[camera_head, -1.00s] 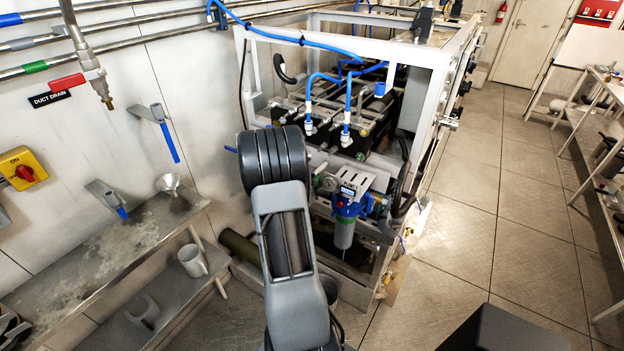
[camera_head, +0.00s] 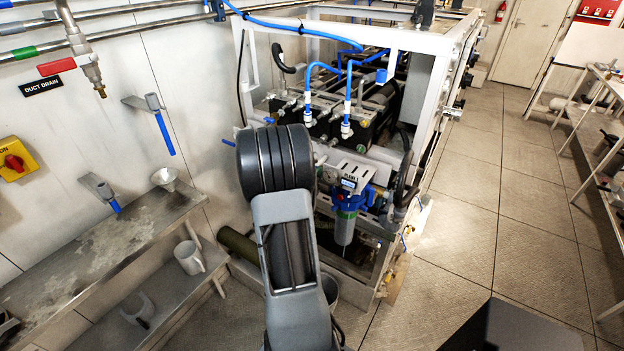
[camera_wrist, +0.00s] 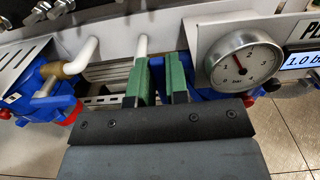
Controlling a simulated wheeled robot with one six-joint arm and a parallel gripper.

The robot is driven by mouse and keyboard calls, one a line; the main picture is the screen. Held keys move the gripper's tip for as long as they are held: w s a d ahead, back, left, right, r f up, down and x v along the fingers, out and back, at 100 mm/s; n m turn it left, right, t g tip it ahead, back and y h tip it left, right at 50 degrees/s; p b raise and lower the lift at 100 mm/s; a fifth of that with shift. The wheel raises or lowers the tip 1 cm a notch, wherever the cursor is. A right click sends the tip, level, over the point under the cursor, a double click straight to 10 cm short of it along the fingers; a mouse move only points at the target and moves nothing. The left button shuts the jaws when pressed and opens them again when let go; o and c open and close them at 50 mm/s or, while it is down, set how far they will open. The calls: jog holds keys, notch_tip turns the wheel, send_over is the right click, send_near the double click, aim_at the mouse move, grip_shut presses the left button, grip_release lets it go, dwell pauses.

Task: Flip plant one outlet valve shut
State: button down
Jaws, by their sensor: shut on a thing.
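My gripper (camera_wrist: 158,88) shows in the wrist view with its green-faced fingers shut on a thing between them. That thing is mostly hidden; a blue part (camera_wrist: 160,74) shows at the fingers and appears to be the outlet valve handle. A white pipe (camera_wrist: 142,46) rises just behind the fingers. A round pressure gauge (camera_wrist: 243,62) is right of them, beside a display panel (camera_wrist: 303,60) reading about 1.0. In the head view my arm hides the gripper and the valve; the plant's blue-topped filter (camera_head: 346,205) stands just right of the arm.
The white plant frame (camera_head: 385,38) surrounds the pipework, with blue hoses (camera_head: 325,68) above. In the wrist view, blue-and-red fittings (camera_wrist: 42,95) lie left. The tiled floor (camera_head: 455,245) right of the plant is clear.

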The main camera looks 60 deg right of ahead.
jog(key=shift+s+m, duration=0.1)
jog(key=shift+m, duration=0.2)
jog(key=c, duration=1.1)
grip_release()
jog(key=shift+r+p, duration=0.1)
jog(key=shift+p, duration=0.3)
jog(key=a+f+m+y+b, duration=0.1)
jog(key=a+m+y, duration=0.3)
jog(key=a, duration=0.7)
jog(key=s+a+f+m+y+b, duration=0.1)
jog(key=a+m+y, duration=0.4)
jog(key=a, duration=0.6)
jog(key=a+f+m+y+b, duration=0.2)
jog(key=a+m+y, duration=0.2)
jog(key=a, duration=0.8)
jog(key=shift+s+m+y, duration=0.3)
jog(key=shift+s+m, duration=0.05)
jog(key=shift+m, duration=0.35)
